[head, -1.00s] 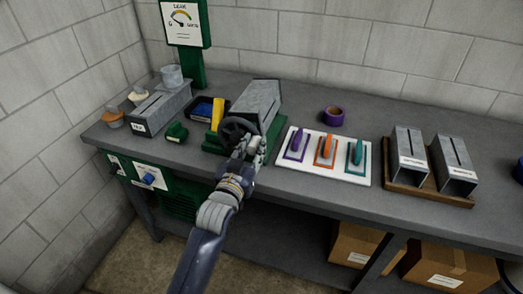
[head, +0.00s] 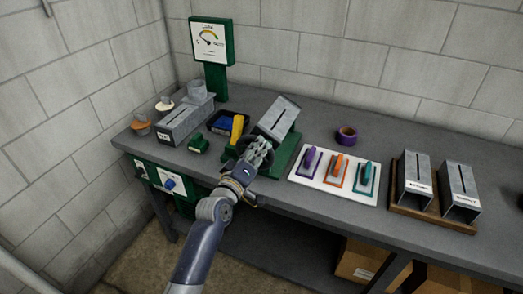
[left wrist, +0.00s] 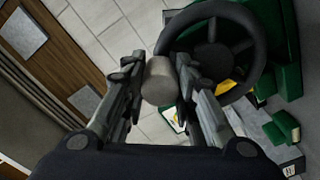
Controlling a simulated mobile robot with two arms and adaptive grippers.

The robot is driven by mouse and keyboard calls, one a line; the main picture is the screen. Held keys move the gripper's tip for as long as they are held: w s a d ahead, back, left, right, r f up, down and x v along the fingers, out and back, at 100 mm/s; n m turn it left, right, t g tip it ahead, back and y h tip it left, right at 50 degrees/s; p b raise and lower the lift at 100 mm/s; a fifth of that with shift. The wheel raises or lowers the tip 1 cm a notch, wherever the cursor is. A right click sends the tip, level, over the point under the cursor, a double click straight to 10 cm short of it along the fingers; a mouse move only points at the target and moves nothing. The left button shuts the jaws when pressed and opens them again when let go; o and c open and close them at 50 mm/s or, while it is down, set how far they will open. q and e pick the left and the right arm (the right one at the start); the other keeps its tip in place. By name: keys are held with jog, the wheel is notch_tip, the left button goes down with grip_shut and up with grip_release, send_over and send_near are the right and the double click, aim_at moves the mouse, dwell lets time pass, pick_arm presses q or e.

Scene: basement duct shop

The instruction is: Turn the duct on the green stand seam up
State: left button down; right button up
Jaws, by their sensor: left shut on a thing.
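The grey metal duct (head: 277,120) sits on the green stand (head: 288,152) near the middle of the bench. A dark slot-like seam shows on its upper face, which looks tilted; the exact angle is hard to tell. My left gripper (head: 261,150) is at the stand's front end and hides much of the black handwheel there. In the left wrist view, the black handwheel (left wrist: 261,55) is large, and my left gripper (left wrist: 158,68) is shut on its grey knob (left wrist: 160,84). My right gripper is not in view.
Left of the stand are a yellow piece (head: 237,129), a dark tray (head: 220,124), a small green block (head: 199,144) and a grey duct (head: 184,126). Right are a white board (head: 302,178) with coloured-handled tools, purple tape (head: 346,136) and two ducts on a wooden base (head: 404,202).

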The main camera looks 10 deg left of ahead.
pick_arm(q)
jog(key=n, duration=0.1)
jog(key=a+n, duration=0.1)
jog(key=shift+w+a+r+n, duration=0.15)
jog(key=shift+w+r+n, duration=0.15)
jog(key=shift+r, duration=0.1)
jog(key=shift+w+a+n+p, duration=0.15)
jog(key=shift+a+n+p, duration=0.4)
jog(key=shift+n, duration=0.75)
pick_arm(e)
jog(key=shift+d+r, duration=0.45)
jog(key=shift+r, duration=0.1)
pick_arm(q)
jog(key=shift+a, duration=0.15)
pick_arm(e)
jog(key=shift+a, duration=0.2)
pick_arm(q)
jog(key=c, duration=1.2)
grip_release()
jog(key=shift+c, duration=0.2)
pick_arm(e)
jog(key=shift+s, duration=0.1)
pick_arm(q)
jog(key=v, duration=1.2)
